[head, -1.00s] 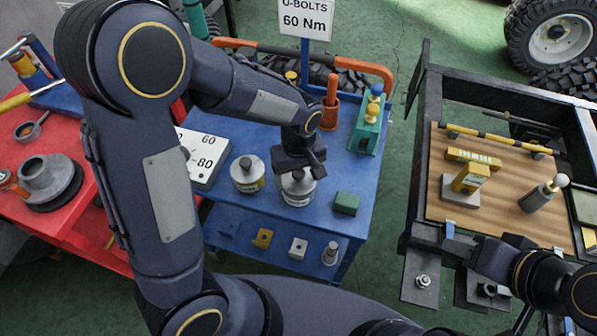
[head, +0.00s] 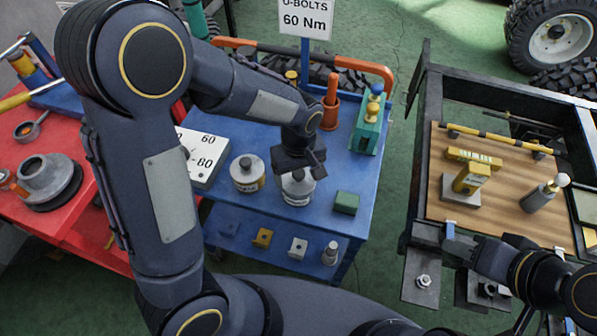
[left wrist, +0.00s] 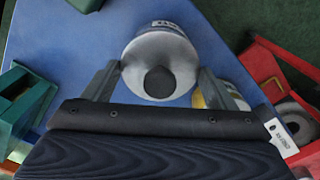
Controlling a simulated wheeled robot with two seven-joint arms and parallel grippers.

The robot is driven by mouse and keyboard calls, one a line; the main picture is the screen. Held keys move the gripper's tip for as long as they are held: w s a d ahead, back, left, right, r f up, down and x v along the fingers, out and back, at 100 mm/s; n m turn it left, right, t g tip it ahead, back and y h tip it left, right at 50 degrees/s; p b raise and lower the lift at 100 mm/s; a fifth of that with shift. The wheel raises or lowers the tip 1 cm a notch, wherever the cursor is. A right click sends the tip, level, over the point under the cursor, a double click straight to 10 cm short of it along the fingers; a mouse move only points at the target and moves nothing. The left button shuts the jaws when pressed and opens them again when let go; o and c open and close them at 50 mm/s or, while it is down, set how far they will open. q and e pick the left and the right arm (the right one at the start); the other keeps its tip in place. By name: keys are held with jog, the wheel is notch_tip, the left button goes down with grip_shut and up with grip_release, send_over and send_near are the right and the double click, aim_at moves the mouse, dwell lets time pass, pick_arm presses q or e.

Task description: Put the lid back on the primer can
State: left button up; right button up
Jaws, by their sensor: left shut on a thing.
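A pale can (head: 297,199) stands on the blue cart top, with my left gripper (head: 298,172) directly over it. In the left wrist view a round grey lid (left wrist: 142,58) with a dark knob (left wrist: 159,83) lies between my left fingers, one on each side of its rim. The gripper is shut on this lid. The label (left wrist: 166,25) is too small to read. I cannot tell whether the lid is fully seated on the can, as the gripper hides its top in the head view. My right gripper (head: 466,250) hangs by the front edge of the right cart; its fingers are unclear.
A green block (head: 346,202) lies to the right, with a teal fixture (head: 368,128) and an orange cup (head: 330,117) behind. A white sign plate (head: 205,157) lies at the left of the blue cart (head: 270,137).

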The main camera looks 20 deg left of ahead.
dwell(0.4)
pick_arm(q)
jog(key=o, duration=1)
jog(key=shift+c, duration=0.2)
jog(key=shift+r+p, duration=2.75)
jog(key=shift+r, duration=0.75)
jog(key=shift+c, duration=0.3)
grip_shut()
